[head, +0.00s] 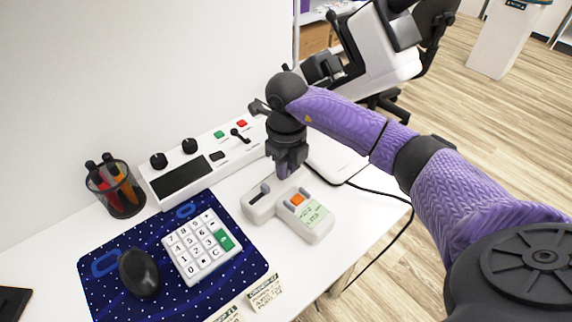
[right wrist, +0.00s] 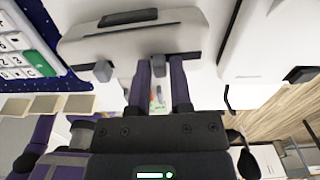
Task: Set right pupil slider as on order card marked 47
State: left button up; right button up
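A white handheld device (head: 318,228) lies on the table, with a dark slot, an orange button and a pale green label. Two small grey tabs sit beside the button: a left one (head: 288,205) and a right one (head: 304,191).
A keypad (head: 201,247) and a black mouse (head: 140,272) rest on a blue starry mat (head: 110,300). A long white control box (head: 165,190) and a pen cup (head: 115,190) stand behind. A black cable crosses the table's right edge.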

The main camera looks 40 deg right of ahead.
grip_shut()
dwell(1.1)
